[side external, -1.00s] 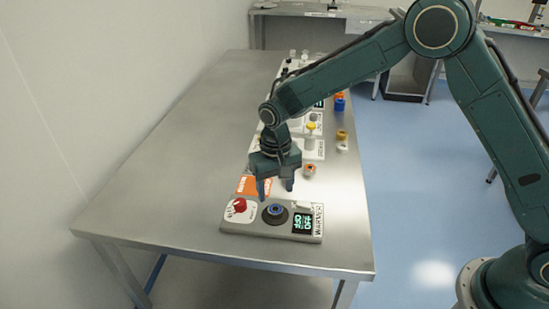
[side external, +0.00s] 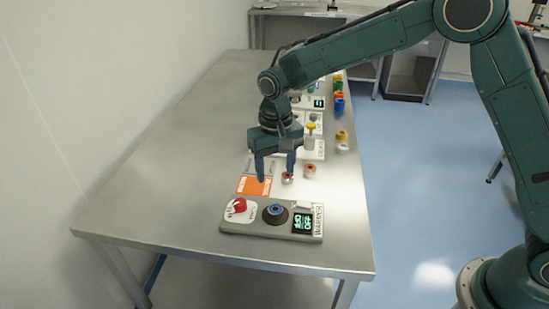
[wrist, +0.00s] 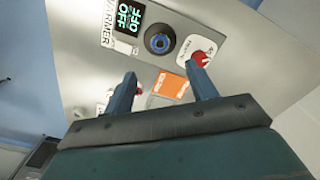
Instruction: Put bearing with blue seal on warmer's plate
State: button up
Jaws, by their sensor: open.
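The bearing with the blue seal (side external: 275,211) sits on the round dark plate of the warmer (side external: 256,230). In the wrist view the blue-sealed bearing (wrist: 159,42) shows as a blue ring on the dark disc. The warmer also has a red knob and a small display with green digits. My gripper (side external: 275,180) is open and empty, above the table behind the warmer, apart from the bearing. In the wrist view my two fingers (wrist: 166,83) are spread with nothing between them.
An orange-and-white card (side external: 254,186) lies behind the warmer. A red-centred ring part (side external: 287,177) is near my right finger, and an orange one (side external: 309,170) is beside it. More devices and coloured parts line the table's right side. The table's left is clear.

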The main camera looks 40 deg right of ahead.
jog(key=s+d+r+n+t, duration=0.1)
jog(key=s+d+r, duration=0.45)
jog(key=r, duration=0.25)
jog(key=s+d+r+t, duration=0.2)
jog(key=s+d+r, duration=0.2)
jog(key=s+r, duration=0.35)
jog(key=s+d+t, duration=0.1)
jog(key=s+d, duration=0.2)
jog(key=s, duration=0.5)
jog(key=s+d+r+n+t, duration=0.1)
jog(key=s+d, duration=0.2)
jog(key=s, duration=0.6)
jog(key=shift+s+t, duration=0.15)
jog(key=shift+t, duration=0.15)
